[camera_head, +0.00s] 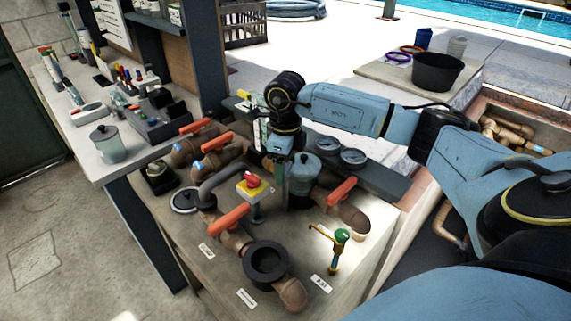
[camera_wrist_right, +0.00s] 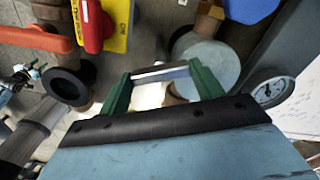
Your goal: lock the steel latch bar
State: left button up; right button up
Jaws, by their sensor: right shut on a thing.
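My right gripper (camera_head: 281,164) reaches down beside the grey-blue pump pot (camera_head: 304,170) in the middle of the pipework. In the right wrist view its two green fingers (camera_wrist_right: 160,82) are closed on the ends of a short steel bar, the latch bar (camera_wrist_right: 160,73), which lies between the fingertips. The round grey-blue lid (camera_wrist_right: 209,60) is right behind the bar in that view. In the head view the bar is hidden by the gripper, and I cannot tell whether it is locked. My left gripper is out of view.
A red knob on a yellow box (camera_head: 252,184) stands close left of the gripper. Orange valve handles (camera_head: 230,217), a black open pipe collar (camera_head: 266,262) and a green-topped tap (camera_head: 341,236) surround it. Gauges (camera_head: 354,156) stand right. A bench (camera_head: 110,172) is at left.

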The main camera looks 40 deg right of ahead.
aim_at(286, 169)
jog(key=m, duration=0.5)
dwell(0.8)
jog(key=o, duration=1)
notch_tip(286, 169, up, 14)
jog(key=shift+f+b, duration=0.25)
jog(key=shift+b, duration=0.05)
jog(key=shift+f, duration=0.1)
